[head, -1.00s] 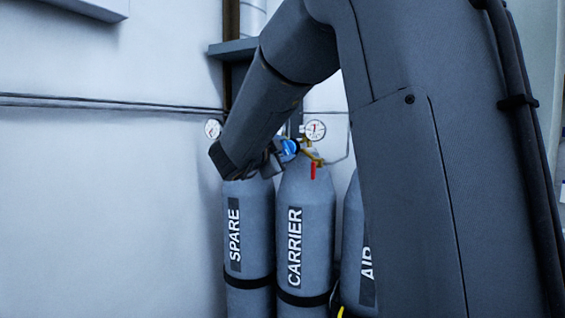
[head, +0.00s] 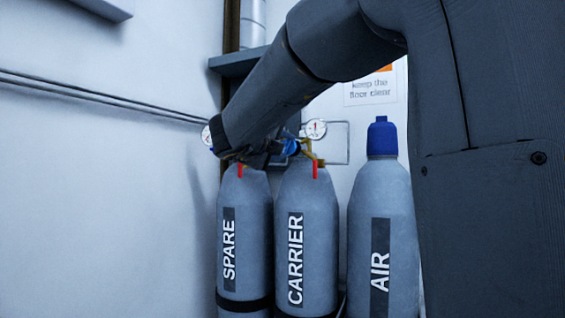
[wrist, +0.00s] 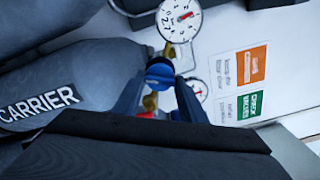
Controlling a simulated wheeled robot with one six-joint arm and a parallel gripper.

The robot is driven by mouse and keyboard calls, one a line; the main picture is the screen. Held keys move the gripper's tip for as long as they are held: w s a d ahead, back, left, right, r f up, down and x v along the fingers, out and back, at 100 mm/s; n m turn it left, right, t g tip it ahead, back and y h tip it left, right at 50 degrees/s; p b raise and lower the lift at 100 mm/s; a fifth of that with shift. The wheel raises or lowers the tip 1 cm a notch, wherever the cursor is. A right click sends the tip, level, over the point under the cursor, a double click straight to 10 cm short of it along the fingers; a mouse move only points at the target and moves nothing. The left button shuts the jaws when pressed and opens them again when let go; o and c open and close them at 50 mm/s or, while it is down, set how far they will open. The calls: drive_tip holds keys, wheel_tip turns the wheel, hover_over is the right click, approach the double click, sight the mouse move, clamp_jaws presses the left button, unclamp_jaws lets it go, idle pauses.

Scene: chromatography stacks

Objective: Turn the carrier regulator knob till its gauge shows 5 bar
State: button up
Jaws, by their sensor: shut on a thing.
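The grey CARRIER cylinder (head: 320,225) stands upright between SPARE and AIR. Its blue regulator knob (head: 291,147) sits at the top beside brass fittings, and the white carrier gauge (head: 316,129) is just up and right of it. My gripper (head: 277,148) reaches the knob from the left. In the wrist view my gripper (wrist: 160,92) has its two fingers on either side of the blue knob (wrist: 160,71), shut on it. A large gauge (wrist: 180,17) with a red needle shows above the knob there; its reading is too blurred to tell.
The SPARE cylinder (head: 243,225) stands close on the left with its own gauge (head: 207,135), partly hidden by my arm. The AIR cylinder (head: 383,220) with a blue cap stands at right. A second gauge (wrist: 200,88) is close to the right finger in the wrist view.

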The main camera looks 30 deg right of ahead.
drive_tip(key=m+b, duration=0.1)
drive_tip(key=b, duration=0.1)
drive_tip(key=m+b, duration=0.2)
drive_tip(key=shift+f+m, duration=0.25)
drive_tip(key=shift+m, duration=0.05)
drive_tip(key=m+b, duration=0.3)
drive_tip(key=b, duration=0.1)
drive_tip(key=shift+r, duration=0.2)
drive_tip(key=o, duration=1.1)
drive_tip(key=shift+c, duration=0.2)
drive_tip(key=shift+a, duration=0.1)
drive_tip(key=v, duration=0.7)
drive_tip(key=shift+s+a, duration=0.2)
drive_tip(key=shift+a, duration=0.1)
